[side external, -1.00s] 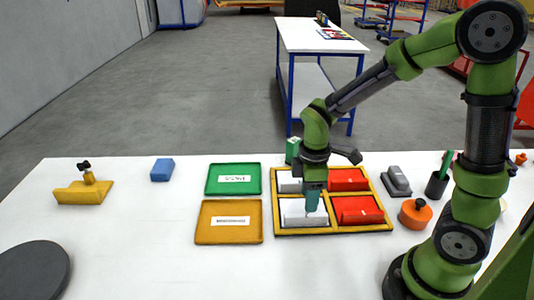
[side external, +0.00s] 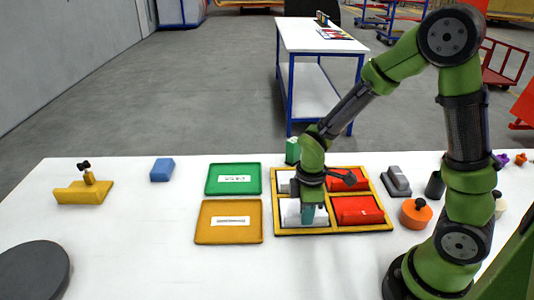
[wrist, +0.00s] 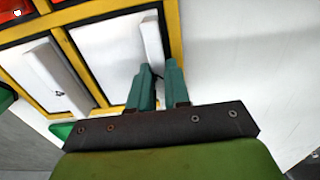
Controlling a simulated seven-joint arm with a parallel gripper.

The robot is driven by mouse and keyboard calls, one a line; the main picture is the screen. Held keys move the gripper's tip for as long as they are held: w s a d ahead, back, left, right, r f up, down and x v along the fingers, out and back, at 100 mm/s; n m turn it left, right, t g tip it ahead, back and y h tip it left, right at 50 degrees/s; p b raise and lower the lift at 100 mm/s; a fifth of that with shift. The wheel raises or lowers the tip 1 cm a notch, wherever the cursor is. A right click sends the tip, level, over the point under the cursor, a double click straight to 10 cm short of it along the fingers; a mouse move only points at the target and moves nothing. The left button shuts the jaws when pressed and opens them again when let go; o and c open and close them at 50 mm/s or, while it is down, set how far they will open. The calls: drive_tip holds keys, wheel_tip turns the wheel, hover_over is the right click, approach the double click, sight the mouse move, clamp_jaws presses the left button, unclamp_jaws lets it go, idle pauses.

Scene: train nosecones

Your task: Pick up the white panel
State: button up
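The white panel (side external: 291,217) lies in the front left compartment of a yellow-framed tray (side external: 300,232). In the wrist view a raised white ridge on the panel (wrist: 151,42) runs towards my fingers. My gripper (side external: 308,222) is low over this panel, with its teal fingers pointing down. In the wrist view my gripper (wrist: 158,64) has its fingertips apart, one on each side of the ridge's near end. I cannot see clearly whether they touch it. Another white panel (side external: 284,182) lies in the back left compartment, partly hidden by my arm.
Red panels (side external: 358,211) fill the tray's right compartments. A green tray (side external: 233,179) and an ochre tray (side external: 228,235) lie to the left. A grey block (side external: 396,181) and an orange round piece (side external: 416,214) are to the right.

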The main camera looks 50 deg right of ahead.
clamp_jaws()
wheel_tip(320, 180, up, 9)
drive_tip(key=w+n, duration=0.4)
drive_tip(key=w, duration=2)
drive_tip(key=shift+n, duration=0.3)
drive_tip(key=f, duration=0.6)
drive_tip(key=a+f, duration=0.1)
drive_tip(key=f, duration=0.2)
drive_tip(key=shift+f, duration=0.15)
drive_tip(key=shift+f, duration=0.1)
